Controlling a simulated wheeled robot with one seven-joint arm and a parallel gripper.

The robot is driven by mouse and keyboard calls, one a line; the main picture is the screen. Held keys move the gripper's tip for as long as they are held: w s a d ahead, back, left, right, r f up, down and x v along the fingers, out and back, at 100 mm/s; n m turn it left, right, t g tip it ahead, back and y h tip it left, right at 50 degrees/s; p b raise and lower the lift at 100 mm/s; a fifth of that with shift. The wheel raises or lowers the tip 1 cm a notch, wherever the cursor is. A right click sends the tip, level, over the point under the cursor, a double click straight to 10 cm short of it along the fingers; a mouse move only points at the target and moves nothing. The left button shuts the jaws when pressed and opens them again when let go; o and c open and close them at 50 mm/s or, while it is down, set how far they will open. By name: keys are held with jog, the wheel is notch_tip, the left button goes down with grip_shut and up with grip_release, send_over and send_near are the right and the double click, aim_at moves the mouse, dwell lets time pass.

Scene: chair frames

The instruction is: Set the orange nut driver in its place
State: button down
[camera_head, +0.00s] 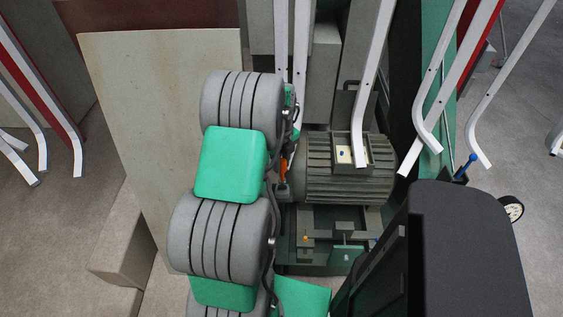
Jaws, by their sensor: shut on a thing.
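A small strip of orange (284,166), which looks like the orange nut driver, shows just right of my arm and beside the motor's left end. Most of it is hidden. My gripper (283,182) is largely hidden behind my grey and green arm, and only a narrow part shows near the orange. It appears shut on the nut driver. I cannot make out the fingertips or the driver's tip. A blue-handled tool (466,166) stands to the right among the chair frames. I cannot tell which spot is the orange driver's place.
A ribbed grey-green motor (318,181) with an open terminal box (369,154) stands right of my arm. A green-grey base lies below it. White bent chair tubes (373,85) crowd above and right. A pale board (150,120) leans at left. A round dial (512,210) is far right.

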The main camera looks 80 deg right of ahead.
jog(key=shift+f+b, duration=0.8)
jog(key=shift+f, duration=0.85)
jog(key=shift+f, duration=0.15)
jog(key=shift+f+b, duration=0.9)
jog(key=shift+f, duration=0.45)
jog(key=c, duration=1.1)
grip_release()
notch_tip(320, 180, up, 8)
jog(key=shift+s, duration=0.1)
